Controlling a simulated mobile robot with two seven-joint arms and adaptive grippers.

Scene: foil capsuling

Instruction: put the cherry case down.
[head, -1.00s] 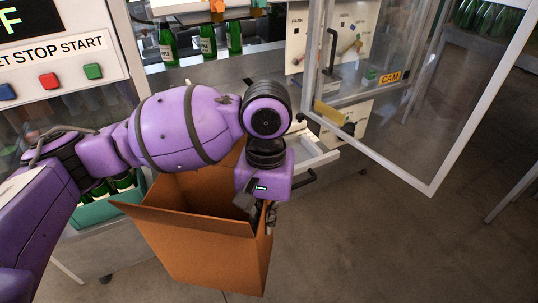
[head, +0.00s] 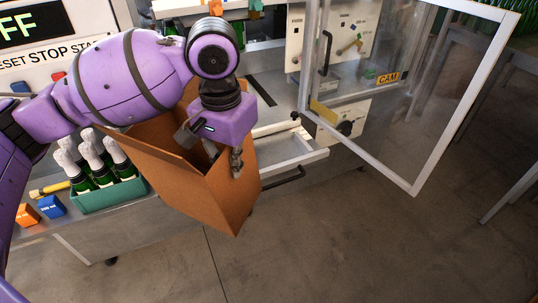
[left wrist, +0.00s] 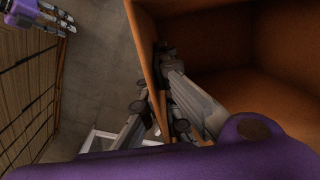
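The case is an open-topped, orange-brown box (head: 215,195), hanging tilted in front of the machine in the head view. My left gripper (head: 224,157) is at its top rim, with one finger inside and one outside. In the left wrist view the box wall (left wrist: 145,50) runs between the fingers of the left gripper (left wrist: 160,115), which look closed on it. The box's inside (left wrist: 215,45) looks empty where it shows; its far bottom is partly hidden. My right gripper (left wrist: 42,16) shows at the upper left of the left wrist view, too partial to judge.
A green crate (head: 112,198) of foil-topped bottles stands on the bench left of the box. Orange (head: 27,215) and blue (head: 52,206) blocks lie beside it. A glass door (head: 425,95) stands open at right. A slatted wooden thing (left wrist: 28,90) shows at left. The floor (head: 330,240) is clear.

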